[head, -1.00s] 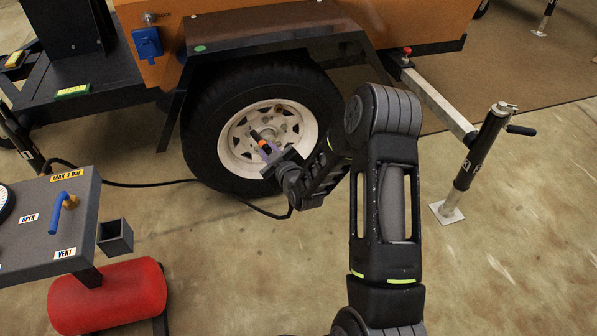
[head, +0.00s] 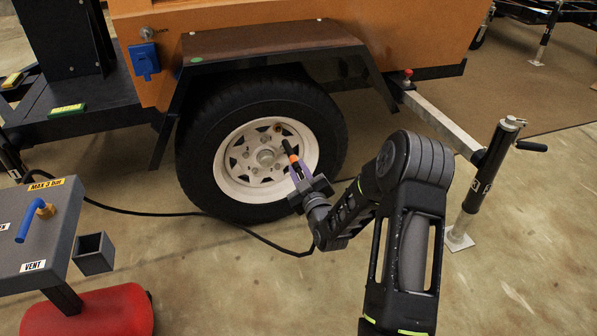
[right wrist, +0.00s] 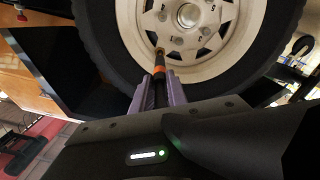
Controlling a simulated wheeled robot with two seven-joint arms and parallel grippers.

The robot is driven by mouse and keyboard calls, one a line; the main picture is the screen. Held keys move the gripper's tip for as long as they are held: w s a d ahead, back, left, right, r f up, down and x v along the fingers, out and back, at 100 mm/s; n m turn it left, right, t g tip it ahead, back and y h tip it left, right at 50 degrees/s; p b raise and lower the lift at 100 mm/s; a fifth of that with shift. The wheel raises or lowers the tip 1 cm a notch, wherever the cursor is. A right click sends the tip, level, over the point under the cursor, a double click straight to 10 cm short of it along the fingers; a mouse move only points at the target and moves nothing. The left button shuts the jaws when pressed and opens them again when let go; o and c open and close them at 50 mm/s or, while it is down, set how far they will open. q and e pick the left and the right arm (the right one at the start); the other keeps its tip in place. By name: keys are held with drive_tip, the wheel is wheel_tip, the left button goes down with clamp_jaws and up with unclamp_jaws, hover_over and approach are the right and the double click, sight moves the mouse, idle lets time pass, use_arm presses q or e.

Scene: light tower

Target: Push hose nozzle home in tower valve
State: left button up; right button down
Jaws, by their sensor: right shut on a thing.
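My right gripper (head: 296,172) has purple fingers shut on the hose nozzle (head: 293,157), a black piece with an orange band. The nozzle points up toward the white wheel rim, its black tip just right of and above the hub in the head view. In the right wrist view the nozzle (right wrist: 159,66) sticks out between the fingers (right wrist: 160,92) with the rim behind it. A small brass-coloured piece, seemingly the tower valve (head: 277,127), shows at the rim's upper part. The nozzle tip looks apart from it; depth is hard to judge. My left gripper is not in view.
The black tyre (head: 205,150) sits under the fender (head: 270,40) of the orange trailer (head: 240,12). A black hose (head: 150,214) runs along the floor toward my right wrist. A grey panel stand (head: 60,225) with a red tank (head: 95,312) is at left, a jack leg (head: 487,175) at right.

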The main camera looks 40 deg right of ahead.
sight(291, 154)
drive_tip(key=shift+x, duration=3.8)
idle(0.5)
drive_tip(key=c, duration=1.2)
unclamp_jaws()
drive_tip(key=shift+c, duration=0.2)
drive_tip(key=p+v, duration=0.2)
drive_tip(key=v, duration=0.4)
drive_tip(key=shift+s+a+p, duration=0.1)
drive_tip(key=shift+s+p, duration=0.25)
drive_tip(key=shift+p, duration=0.05)
drive_tip(key=shift+s+a, duration=0.2)
drive_tip(key=shift+s, duration=0.25)
